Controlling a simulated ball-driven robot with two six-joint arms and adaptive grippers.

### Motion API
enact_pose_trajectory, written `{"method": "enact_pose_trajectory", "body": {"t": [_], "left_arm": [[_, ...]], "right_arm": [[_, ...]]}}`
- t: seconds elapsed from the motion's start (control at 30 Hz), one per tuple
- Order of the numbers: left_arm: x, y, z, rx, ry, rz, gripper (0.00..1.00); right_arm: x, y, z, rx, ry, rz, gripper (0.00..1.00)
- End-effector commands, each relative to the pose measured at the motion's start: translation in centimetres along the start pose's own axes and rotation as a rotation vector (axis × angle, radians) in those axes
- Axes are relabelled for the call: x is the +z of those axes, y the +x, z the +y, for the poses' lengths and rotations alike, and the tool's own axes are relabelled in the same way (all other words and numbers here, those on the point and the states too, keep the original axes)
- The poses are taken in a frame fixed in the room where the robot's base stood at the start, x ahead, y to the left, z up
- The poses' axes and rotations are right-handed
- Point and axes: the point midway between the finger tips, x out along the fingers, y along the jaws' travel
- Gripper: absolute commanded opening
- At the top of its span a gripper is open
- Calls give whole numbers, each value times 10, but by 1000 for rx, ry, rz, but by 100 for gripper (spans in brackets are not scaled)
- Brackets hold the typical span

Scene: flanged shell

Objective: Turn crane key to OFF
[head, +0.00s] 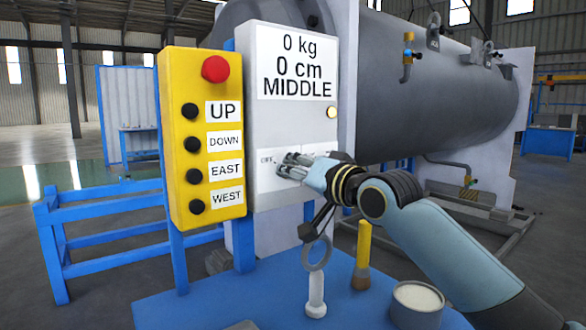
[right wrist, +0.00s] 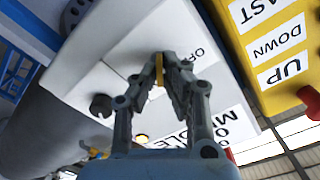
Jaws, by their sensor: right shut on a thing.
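The grey control box (head: 292,130) shows "0 kg", "0 cm" and "MIDDLE" on its upper label. A white switch label (head: 262,162) is on its lower front; its small print is hard to read in the head view. My right gripper (head: 284,165) is at this label, its fingers pointing at the box face. In the right wrist view the gripper (right wrist: 159,68) is shut on a small yellow piece, the crane key (right wrist: 159,75), mostly hidden by the fingers. Letters starting "OF" (right wrist: 198,52) show beside the fingertips there. Which way the key is turned cannot be told. My left gripper is out of view.
A yellow button box (head: 202,140) with a red knob (head: 215,68) stands left of the control box. A brush (head: 363,250), a ring (head: 317,252) above a white post (head: 316,295) and a cup (head: 418,297) are on the blue table (head: 270,290) below my right arm.

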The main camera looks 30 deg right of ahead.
Motion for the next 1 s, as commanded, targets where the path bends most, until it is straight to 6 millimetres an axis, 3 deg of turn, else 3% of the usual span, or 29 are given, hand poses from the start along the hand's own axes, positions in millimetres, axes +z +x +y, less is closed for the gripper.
{"method": "enact_pose_trajectory", "body": {"t": [0.4,1.0], "left_arm": [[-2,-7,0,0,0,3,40],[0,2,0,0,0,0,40]], "right_arm": [[1,0,-2,1,-375,-2,0],[4,0,-4,0,-945,-2,0]]}}
